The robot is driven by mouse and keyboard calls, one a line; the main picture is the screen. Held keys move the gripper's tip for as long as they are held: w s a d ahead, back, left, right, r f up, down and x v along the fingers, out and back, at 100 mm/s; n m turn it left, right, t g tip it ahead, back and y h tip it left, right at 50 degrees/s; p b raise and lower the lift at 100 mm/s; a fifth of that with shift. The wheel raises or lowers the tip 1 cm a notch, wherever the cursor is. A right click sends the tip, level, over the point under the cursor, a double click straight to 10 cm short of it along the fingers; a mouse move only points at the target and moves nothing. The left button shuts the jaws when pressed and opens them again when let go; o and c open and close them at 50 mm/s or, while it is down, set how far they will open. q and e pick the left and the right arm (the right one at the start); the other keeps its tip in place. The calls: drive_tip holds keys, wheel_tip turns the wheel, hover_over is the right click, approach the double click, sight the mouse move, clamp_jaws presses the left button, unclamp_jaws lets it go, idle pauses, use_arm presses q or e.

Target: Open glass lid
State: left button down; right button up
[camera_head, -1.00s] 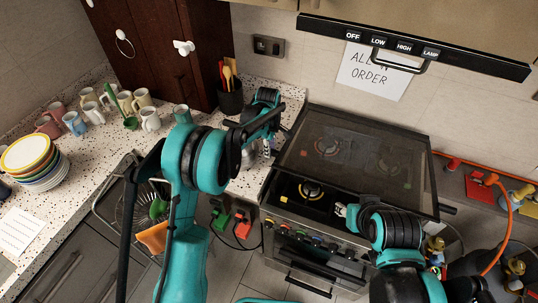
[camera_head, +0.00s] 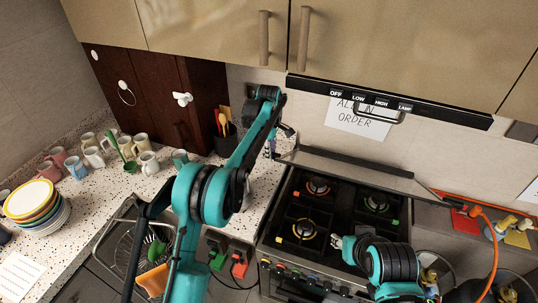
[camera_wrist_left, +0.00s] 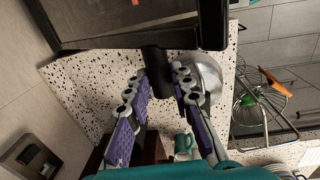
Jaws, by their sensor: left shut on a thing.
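The glass lid (camera_head: 355,173) of the stove stands raised at the back of the hob and shows almost edge-on in the head view. The stove top (camera_head: 325,212) with its burners is uncovered. My left gripper (camera_head: 284,141) is at the lid's left end. In the left wrist view its purple-padded fingers (camera_wrist_left: 157,105) are shut around a dark part beside the lid's dark panel (camera_wrist_left: 130,18); the exact contact is partly hidden. My right gripper (camera_head: 340,241) is over the stove's front edge, and its jaws are too small to read.
Mugs (camera_head: 120,146) and stacked plates (camera_head: 38,206) stand on the speckled counter at the left. A utensil holder (camera_head: 224,134) is behind my left arm. The hood (camera_head: 390,102) hangs above the stove. A dish rack (camera_head: 128,250) is at the lower left.

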use_arm(q)
drive_tip(key=shift+w+d+f, duration=0.1)
drive_tip(key=shift+w+f, duration=0.05)
drive_tip(key=c, duration=1.7)
unclamp_jaws()
drive_tip(key=o, duration=0.4)
drive_tip(key=shift+w+d+f, duration=0.1)
drive_tip(key=shift+w, duration=0.05)
drive_tip(key=shift+w+f, duration=0.2)
drive_tip(key=shift+w, duration=0.15)
drive_tip(key=shift+s+r, duration=0.25)
drive_tip(key=shift+s, duration=0.15)
drive_tip(key=shift+w+r, duration=0.15)
drive_tip(key=shift+r, duration=0.3)
drive_tip(key=r, duration=0.6)
drive_tip(key=shift+s+r, duration=0.3)
drive_tip(key=shift+s, duration=0.05)
